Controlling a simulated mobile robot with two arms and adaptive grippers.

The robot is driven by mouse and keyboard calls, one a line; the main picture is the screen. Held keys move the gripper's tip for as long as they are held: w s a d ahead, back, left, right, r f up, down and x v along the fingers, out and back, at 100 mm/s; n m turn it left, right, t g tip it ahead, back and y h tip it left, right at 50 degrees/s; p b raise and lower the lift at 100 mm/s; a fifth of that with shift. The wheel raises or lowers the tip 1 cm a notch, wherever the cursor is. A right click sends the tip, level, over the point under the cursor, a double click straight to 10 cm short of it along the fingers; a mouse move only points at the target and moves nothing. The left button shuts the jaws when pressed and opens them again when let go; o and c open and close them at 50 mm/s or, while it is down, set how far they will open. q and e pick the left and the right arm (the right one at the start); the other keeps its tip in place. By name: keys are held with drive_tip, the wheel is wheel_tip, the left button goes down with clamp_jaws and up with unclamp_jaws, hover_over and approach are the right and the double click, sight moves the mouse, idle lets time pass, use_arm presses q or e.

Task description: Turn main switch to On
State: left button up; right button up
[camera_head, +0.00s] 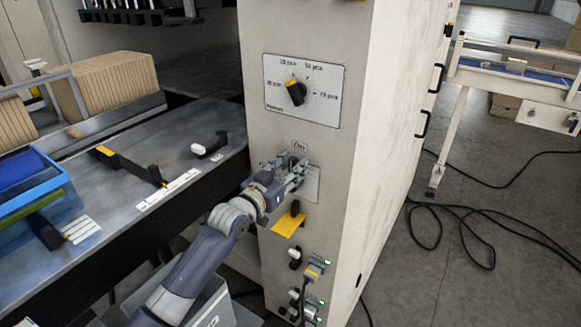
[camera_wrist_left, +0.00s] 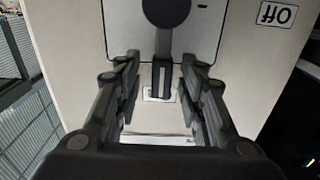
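The main switch shows in the left wrist view as a dark round knob with a long dark lever (camera_wrist_left: 164,45). The lever points down that picture, and its end overlaps a small white label (camera_wrist_left: 150,95) whose text I cannot read. An upside-down "Off" label (camera_wrist_left: 275,14) sits at the upper right there. In the head view an "On" label (camera_head: 298,145) shows just above my left gripper (camera_head: 292,168), which hides most of the switch. My left gripper is open, with one finger on each side of the lever and gaps visible. My right gripper is not in view.
A rotary selector (camera_head: 295,92) sits above on the same cabinet front. A black switch on a yellow plate (camera_head: 288,226) and several small switches (camera_head: 310,272) are below. A metal table (camera_head: 130,160) with levers stands at left. Cables (camera_head: 450,225) lie on the floor at right.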

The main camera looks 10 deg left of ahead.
use_arm(q)
wheel_tip(320, 180, up, 10)
drive_tip(key=shift+r, duration=0.1)
idle(0.5)
drive_tip(key=shift+f, duration=0.2)
